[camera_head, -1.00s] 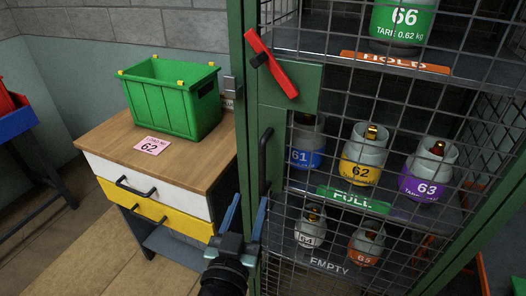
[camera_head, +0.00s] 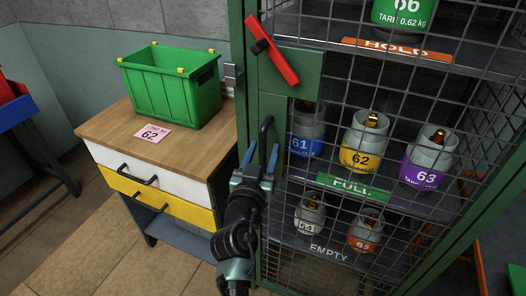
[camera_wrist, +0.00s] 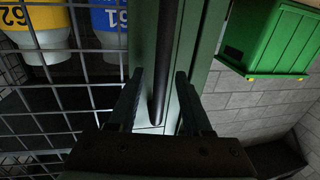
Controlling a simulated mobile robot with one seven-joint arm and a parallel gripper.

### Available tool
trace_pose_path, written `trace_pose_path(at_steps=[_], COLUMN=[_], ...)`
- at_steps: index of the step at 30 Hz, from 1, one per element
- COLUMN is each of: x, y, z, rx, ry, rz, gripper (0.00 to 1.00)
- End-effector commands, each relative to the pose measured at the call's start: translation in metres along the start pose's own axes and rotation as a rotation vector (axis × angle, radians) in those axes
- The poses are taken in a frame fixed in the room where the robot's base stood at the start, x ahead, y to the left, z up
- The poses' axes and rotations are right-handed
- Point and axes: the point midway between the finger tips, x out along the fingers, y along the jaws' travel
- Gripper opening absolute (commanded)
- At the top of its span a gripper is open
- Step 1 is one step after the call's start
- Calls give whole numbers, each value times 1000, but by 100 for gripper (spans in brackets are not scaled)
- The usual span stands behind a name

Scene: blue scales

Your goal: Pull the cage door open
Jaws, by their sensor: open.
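The cage door has a green frame (camera_head: 285,73) with wire mesh and looks shut. A black bar handle (camera_head: 266,138) stands upright on its left stile. A red lever (camera_head: 282,62) sits tilted above the handle. My gripper (camera_head: 260,158) is open at the lower part of the handle, fingers pointing up toward it. In the wrist view the handle (camera_wrist: 163,55) runs between the two open fingers (camera_wrist: 160,100), with gaps visible on both sides. Whether the fingers reach fully around it is hard to tell.
Behind the mesh, shelves hold several numbered cylinders, such as the yellow-banded 62 (camera_head: 361,150). Left of the cage, a wooden-topped drawer cabinet (camera_head: 110,125) carries a green crate (camera_head: 165,100) and a pink note (camera_head: 150,134). The floor in front of the cabinet is clear.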

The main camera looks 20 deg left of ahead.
Motion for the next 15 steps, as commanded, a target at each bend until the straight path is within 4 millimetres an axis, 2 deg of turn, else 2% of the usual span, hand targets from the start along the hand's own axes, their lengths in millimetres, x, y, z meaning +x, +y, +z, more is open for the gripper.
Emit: trace_pose_path(at_steps=[6,14,15], x=[0,0,0], y=[0,0,0], z=[0,0,0], rx=[0,0,0], ry=[0,0,0], rz=[0,0,0], gripper=[48,1,0])
